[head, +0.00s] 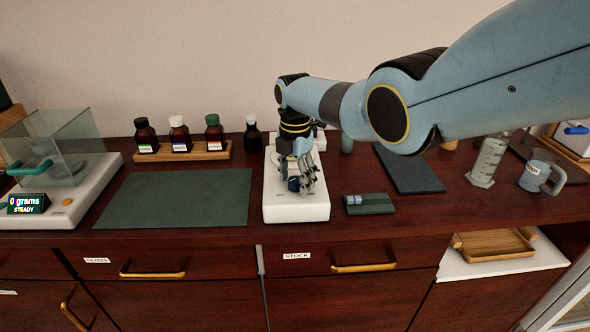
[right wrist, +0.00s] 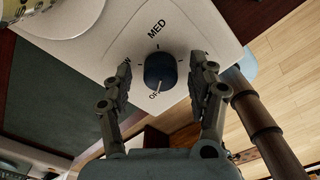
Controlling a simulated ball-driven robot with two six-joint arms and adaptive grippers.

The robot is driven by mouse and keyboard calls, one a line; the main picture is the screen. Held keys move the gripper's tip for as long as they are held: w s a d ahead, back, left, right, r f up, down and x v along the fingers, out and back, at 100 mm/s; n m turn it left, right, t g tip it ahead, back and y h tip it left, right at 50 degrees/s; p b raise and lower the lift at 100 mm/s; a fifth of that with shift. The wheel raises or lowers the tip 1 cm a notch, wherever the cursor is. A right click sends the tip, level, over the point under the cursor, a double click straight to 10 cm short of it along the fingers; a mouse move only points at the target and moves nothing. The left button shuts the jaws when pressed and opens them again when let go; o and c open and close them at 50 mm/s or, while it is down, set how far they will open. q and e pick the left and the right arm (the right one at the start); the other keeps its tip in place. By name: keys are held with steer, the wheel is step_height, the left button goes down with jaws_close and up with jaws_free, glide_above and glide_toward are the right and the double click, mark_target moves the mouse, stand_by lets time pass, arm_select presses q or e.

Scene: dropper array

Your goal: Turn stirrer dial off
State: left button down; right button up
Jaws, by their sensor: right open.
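The stirrer (head: 283,211) is a white box on the bench in the middle of the head view. Its dark blue dial (head: 293,184) is on the front part of the top. In the right wrist view the dial (right wrist: 160,70) sits between MED and OFF labels, with a light pointer line on its OFF side. My right gripper (head: 307,178) is open over the stirrer's front. In the wrist view its two fingers (right wrist: 160,80) stand either side of the dial, with gaps showing. My left gripper is not in view.
A dark green mat (head: 175,198) lies left of the stirrer, with a balance (head: 82,195) beyond it. Bottles stand on a wooden rack (head: 207,153) behind. A small green holder (head: 375,208) lies close on the right, a dark mat (head: 408,170) behind it.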

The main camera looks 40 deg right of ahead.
mark_target(295, 179)
step_height(295, 179, up, 12)
stand_by(0.4)
steer(key=shift+f, duration=0.1)
stand_by(0.3)
